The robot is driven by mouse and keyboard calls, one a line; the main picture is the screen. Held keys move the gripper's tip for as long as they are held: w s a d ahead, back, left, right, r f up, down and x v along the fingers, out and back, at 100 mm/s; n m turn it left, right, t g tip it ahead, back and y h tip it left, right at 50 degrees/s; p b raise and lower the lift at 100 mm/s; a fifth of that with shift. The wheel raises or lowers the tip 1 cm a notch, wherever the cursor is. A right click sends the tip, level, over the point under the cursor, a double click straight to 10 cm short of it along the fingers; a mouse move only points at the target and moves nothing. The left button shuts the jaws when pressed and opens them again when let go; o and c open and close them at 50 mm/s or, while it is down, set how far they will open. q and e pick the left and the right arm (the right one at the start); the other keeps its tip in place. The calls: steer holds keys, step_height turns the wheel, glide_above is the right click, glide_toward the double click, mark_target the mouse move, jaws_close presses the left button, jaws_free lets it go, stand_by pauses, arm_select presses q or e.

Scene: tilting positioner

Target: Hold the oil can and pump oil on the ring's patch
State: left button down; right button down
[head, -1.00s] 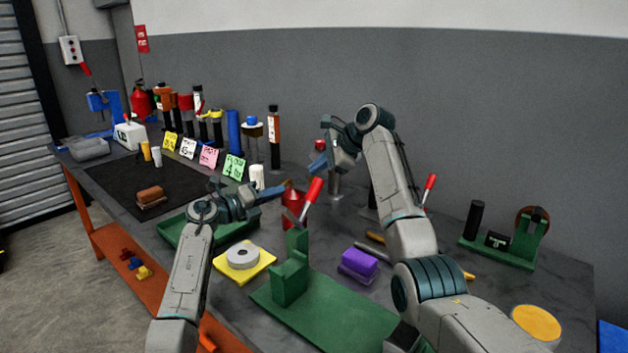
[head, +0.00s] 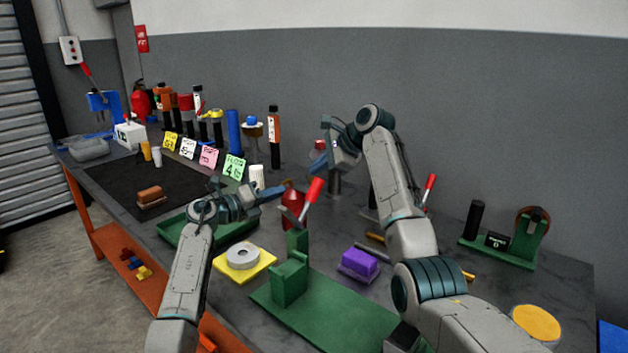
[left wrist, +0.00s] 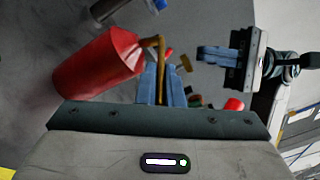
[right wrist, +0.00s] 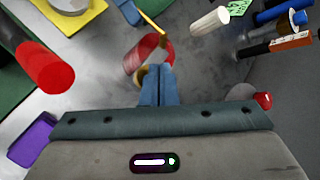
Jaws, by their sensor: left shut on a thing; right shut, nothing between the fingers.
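The red oil can (head: 291,200) is near the middle of the table in the head view. It has a brass-coloured top and a thin spout, seen in the right wrist view (right wrist: 150,52). My left gripper (head: 272,192) is shut on its brass-coloured part, which shows between the fingers in the left wrist view (left wrist: 160,80). I cannot tell whether the can touches the table. My right gripper (right wrist: 157,72) is shut and empty, close by the can's brass top. The grey ring (head: 243,256) lies flat on a yellow pad (head: 262,273); I cannot make out its patch.
A green fixture (head: 290,280) with a red-handled lever (head: 313,190) stands in front of the can. A purple block (head: 359,262) lies to its right and a green tray (head: 175,232) to the left. Bottles and note cards line the back.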

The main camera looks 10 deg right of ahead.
steer(key=shift+f, duration=0.9)
stand_by(0.4)
steer(key=shift+r, duration=0.8)
steer(key=shift+r, duration=3.1)
